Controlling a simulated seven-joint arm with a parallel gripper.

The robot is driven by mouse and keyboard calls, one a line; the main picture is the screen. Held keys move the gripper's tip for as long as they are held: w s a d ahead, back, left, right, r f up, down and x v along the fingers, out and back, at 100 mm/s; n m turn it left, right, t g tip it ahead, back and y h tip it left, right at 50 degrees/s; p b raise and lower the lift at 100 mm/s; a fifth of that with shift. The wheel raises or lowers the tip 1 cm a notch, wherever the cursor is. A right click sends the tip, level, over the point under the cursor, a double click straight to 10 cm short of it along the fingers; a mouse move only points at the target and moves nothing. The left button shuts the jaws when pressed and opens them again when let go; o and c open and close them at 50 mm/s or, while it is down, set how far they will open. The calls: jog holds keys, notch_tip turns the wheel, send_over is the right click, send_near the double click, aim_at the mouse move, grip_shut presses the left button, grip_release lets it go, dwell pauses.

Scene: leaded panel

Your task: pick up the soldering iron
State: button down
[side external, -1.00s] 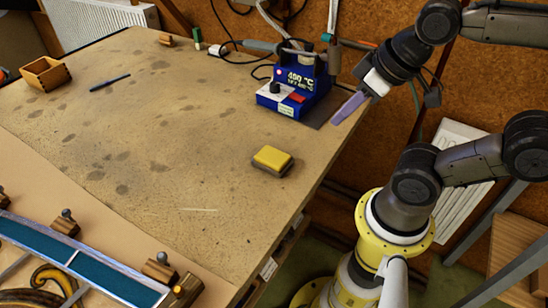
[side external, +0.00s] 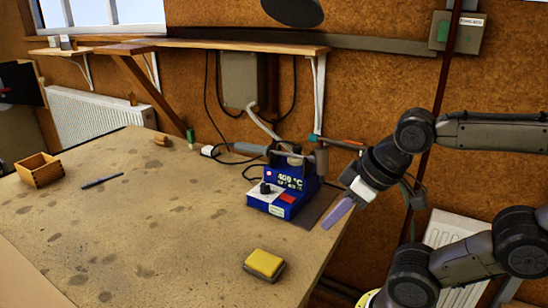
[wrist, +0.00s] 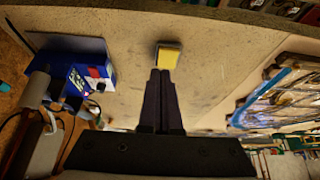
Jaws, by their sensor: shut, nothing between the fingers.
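The blue soldering station (side external: 283,192) stands near the right edge of the bench, its display lit; it also shows at the left of the wrist view (wrist: 92,75). A grey handle (side external: 250,148), which looks like the soldering iron, lies level behind the station, with its right end hidden. A thin teal and orange tool (side external: 345,143) shows further right; I cannot tell if it belongs to the iron. My gripper (side external: 332,222) is right of the station, tilted down to the left, shut and empty. In the wrist view its fingertips (wrist: 160,74) are together, in line with the yellow sponge.
The yellow sponge (side external: 265,264) sits on the bench (side external: 160,215) in front of the station. A wooden box (side external: 39,171) and a pen (side external: 102,180) lie at the left. Cables hang behind the station. A leaded panel (wrist: 275,95) shows at the right of the wrist view.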

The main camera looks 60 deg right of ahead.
dwell(0.4)
jog(key=shift+c, duration=2.2)
grip_release()
